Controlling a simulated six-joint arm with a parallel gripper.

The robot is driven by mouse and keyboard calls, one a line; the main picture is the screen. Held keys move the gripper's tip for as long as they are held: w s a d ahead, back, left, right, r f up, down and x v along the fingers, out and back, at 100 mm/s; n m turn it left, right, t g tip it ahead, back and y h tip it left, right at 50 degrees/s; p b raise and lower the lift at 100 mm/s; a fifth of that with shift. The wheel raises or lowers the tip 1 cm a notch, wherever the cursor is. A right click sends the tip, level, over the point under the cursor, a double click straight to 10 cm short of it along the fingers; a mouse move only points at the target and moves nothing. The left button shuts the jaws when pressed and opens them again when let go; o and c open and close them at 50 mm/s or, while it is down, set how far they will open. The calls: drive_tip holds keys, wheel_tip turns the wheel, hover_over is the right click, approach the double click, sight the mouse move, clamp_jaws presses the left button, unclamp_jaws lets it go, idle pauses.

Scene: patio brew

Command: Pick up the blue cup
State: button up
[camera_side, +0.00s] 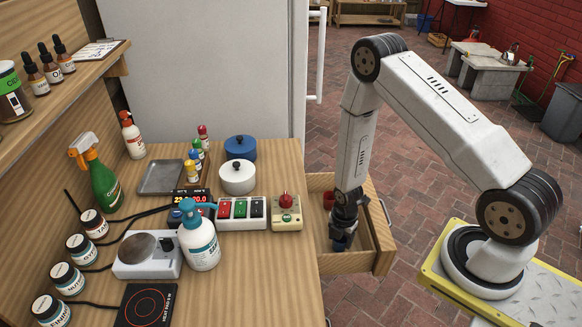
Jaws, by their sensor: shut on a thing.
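The blue cup (340,244) shows as a small dark blue shape low in the open wooden drawer (360,262). My gripper (342,232) reaches down into the drawer from above and is shut on the blue cup. My gripper hides much of the cup, and I cannot tell whether the cup touches the drawer floor. A red object (328,200) lies behind my gripper at the left in the drawer.
The drawer walls stand close around my gripper. The wooden counter (262,275) to the left holds a control box with a red knob (287,213), a white pot (237,178), a blue pot (240,148) and a pump bottle (199,243). A white fridge (200,60) stands behind.

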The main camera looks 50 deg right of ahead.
drive_tip(key=shift+r, duration=0.1)
drive_tip(key=shift+r, duration=4.9)
